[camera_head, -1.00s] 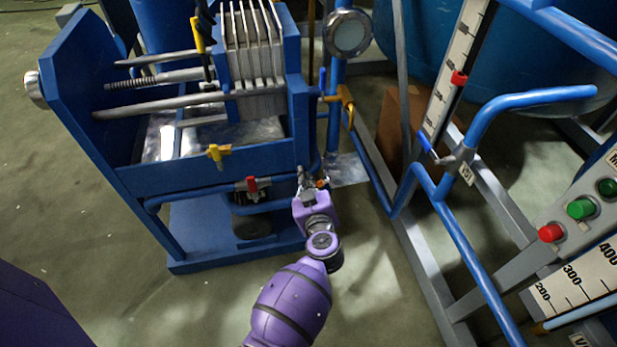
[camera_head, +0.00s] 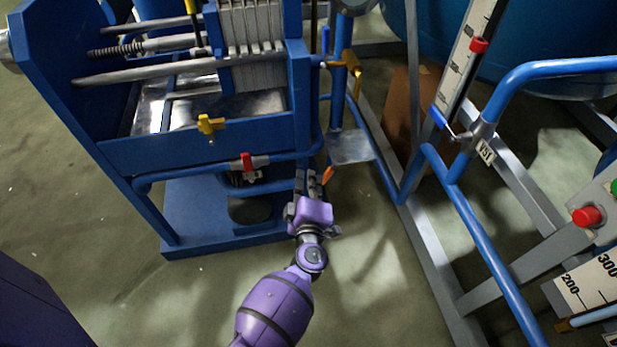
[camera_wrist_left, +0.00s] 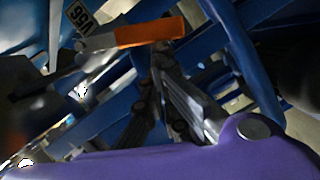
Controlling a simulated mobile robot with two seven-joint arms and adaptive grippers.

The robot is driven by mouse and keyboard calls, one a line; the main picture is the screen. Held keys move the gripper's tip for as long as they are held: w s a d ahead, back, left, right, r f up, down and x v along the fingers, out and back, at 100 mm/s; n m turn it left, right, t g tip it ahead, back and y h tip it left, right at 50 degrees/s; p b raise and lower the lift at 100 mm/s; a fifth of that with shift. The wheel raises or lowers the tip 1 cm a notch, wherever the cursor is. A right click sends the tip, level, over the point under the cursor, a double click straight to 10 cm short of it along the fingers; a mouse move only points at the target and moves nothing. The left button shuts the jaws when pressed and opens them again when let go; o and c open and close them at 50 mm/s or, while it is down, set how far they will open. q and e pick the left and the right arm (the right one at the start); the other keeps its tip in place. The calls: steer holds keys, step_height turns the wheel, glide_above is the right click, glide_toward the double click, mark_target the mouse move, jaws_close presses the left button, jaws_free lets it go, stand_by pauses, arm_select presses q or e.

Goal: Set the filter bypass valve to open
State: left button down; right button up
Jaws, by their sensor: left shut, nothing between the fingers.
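An orange valve handle (camera_head: 328,174) sits by the lower right corner of the blue filter press frame. It also shows large in the left wrist view (camera_wrist_left: 150,35), on a metal stem, with a tag reading V56 beside it. I cannot tell from the frames whether this is the filter bypass valve. My left gripper (camera_head: 310,183) is shut and empty, just left of the orange handle. In the left wrist view its grey fingers (camera_wrist_left: 168,100) are below the handle; whether they touch it is unclear. My right gripper is not in view.
The blue filter press (camera_head: 200,150) carries a red handle (camera_head: 247,162) and a yellow handle (camera_head: 210,125). Another yellow handle (camera_head: 357,62) is on the upright pipe. A blue handle (camera_head: 438,117) and blue pipes stand right. Open floor (camera_head: 370,270) lies between.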

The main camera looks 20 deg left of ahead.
arm_select(q)
steer(key=shift+w+d+f+b, duration=0.3)
steer(key=shift+d+f, duration=0.2)
steer(key=shift+f, duration=0.15)
steer(key=shift+w+d+f+b, duration=0.15)
steer(key=shift+w+d+f, duration=0.15)
steer(key=shift+d+f, duration=0.25)
steer(key=shift+f, duration=0.15)
steer(key=shift+a, duration=0.1)
